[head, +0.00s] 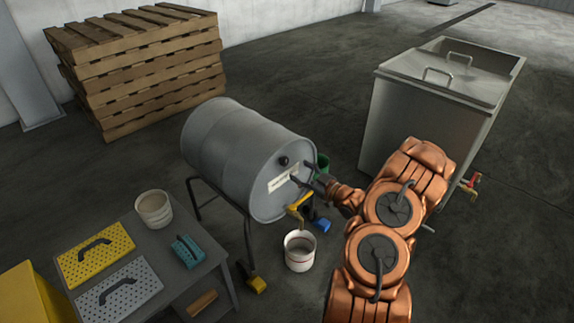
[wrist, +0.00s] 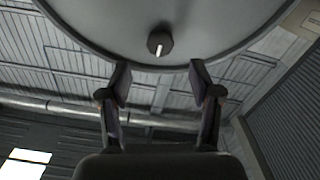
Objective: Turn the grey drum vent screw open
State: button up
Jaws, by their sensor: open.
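The grey drum (head: 228,150) lies on its side on a dark stand, its end face turned toward my arm. The vent screw (head: 283,161) is a small dark knob high on that face. In the wrist view the vent screw (wrist: 160,42) shows a light mark on its front. My gripper (head: 307,173) is close to the drum face, to the right of the screw and slightly below it. In the wrist view my gripper (wrist: 158,80) is open and empty, its fingers apart below the screw. No contact with the screw shows.
A yellow tap (head: 299,207) sits low on the drum face, above a white bucket (head: 300,262) on the floor. A bench (head: 182,290) with a pot stands front left. A steel tank (head: 410,125) stands right. Pallets (head: 150,75) are stacked behind.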

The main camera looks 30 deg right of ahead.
aim_at(286, 162)
jog(key=shift+x, duration=3.65)
jog(key=shift+a, duration=0.1)
jog(key=c, duration=1.1)
